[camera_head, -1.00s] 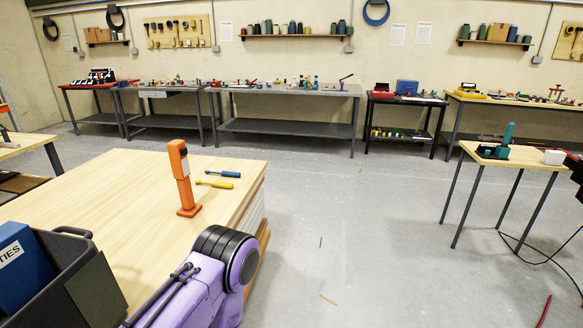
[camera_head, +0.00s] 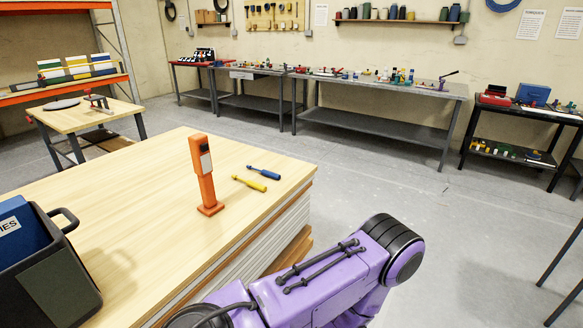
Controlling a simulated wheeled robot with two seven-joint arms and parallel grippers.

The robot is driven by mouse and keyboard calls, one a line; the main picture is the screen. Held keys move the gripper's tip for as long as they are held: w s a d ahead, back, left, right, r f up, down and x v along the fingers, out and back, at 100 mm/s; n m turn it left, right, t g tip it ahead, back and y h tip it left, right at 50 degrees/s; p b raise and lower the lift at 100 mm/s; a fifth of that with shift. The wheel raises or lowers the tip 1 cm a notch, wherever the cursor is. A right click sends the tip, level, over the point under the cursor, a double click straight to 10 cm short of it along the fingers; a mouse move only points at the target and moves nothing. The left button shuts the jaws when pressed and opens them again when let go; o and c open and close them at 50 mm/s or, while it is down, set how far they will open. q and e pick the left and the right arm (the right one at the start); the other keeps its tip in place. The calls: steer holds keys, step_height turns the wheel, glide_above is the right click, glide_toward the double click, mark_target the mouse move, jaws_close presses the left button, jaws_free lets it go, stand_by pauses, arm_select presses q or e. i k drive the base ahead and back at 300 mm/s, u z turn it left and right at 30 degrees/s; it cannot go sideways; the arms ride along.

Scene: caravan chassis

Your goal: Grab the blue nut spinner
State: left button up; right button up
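The blue nut spinner (camera_head: 263,172) lies on the wooden top of the workbench (camera_head: 130,200), near its right end. A yellow tool of similar shape (camera_head: 249,184) lies just in front of it, apart from it. A purple arm of mine (camera_head: 330,275) reaches in from the bottom, to the right of the bench and well short of the tools. Neither of my grippers shows in the view.
An orange upright device (camera_head: 204,175) stands on the bench left of the tools. A dark bin (camera_head: 55,275) with a blue box sits at the bench's left front. Open floor (camera_head: 420,215) lies right of the bench. Long tables (camera_head: 375,125) line the back wall.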

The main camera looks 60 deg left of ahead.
mark_target(274, 176)
steer(key=u, duration=0.25)
steer(key=i, duration=1.1)
steer(key=u, duration=0.6)
